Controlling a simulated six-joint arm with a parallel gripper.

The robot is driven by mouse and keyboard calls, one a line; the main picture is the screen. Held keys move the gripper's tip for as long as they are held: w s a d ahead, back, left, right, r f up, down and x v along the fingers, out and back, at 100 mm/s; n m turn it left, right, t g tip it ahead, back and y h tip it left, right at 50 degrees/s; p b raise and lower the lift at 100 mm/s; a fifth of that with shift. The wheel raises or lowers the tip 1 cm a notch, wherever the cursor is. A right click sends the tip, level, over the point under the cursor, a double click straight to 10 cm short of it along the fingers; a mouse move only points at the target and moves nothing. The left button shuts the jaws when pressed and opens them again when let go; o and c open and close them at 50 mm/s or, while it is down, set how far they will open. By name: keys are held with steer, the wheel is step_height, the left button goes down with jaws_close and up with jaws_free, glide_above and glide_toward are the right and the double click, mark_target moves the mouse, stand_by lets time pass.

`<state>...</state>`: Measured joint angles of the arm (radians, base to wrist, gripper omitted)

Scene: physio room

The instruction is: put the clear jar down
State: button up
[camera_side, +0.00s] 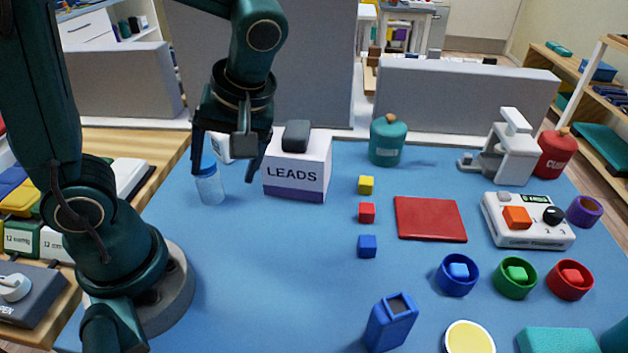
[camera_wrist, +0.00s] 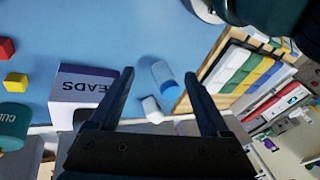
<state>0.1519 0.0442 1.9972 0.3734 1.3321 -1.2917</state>
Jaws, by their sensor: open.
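The clear jar (camera_side: 209,186) has a blue lid and stands upright on the blue table top, to the left of the LEADS box. In the wrist view the clear jar (camera_wrist: 162,74) lies in the space between the finger directions, beyond the tips. My gripper (camera_side: 228,176) is open, with its fingers pointing down. In the side view one finger overlaps the jar's lid and the other hangs in front of the LEADS box. In the wrist view my gripper (camera_wrist: 158,78) holds nothing. I cannot tell exactly how high the fingertips are above the jar.
The LEADS box (camera_side: 298,166) with a dark object on top stands close to the right. A small white item (camera_side: 221,147) is behind the jar. Small cubes, a red mat (camera_side: 430,219) and coloured cups lie farther right. The blue table (camera_side: 262,261) is clear in front of the jar.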

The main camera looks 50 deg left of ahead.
steer(key=s+d+r+m+t+h, duration=0.1)
steer(key=d+r+m+t+h, duration=0.2)
steer(key=m+t, duration=0.4)
steer(key=d+m+h, duration=0.1)
steer(key=d+m, duration=0.1)
steer(key=m, duration=0.2)
steer(key=shift+s+d+m, duration=0.15)
steer(key=shift+d+m, duration=0.05)
steer(key=shift+m, duration=0.1)
steer(key=shift+r, duration=0.1)
stand_by(0.5)
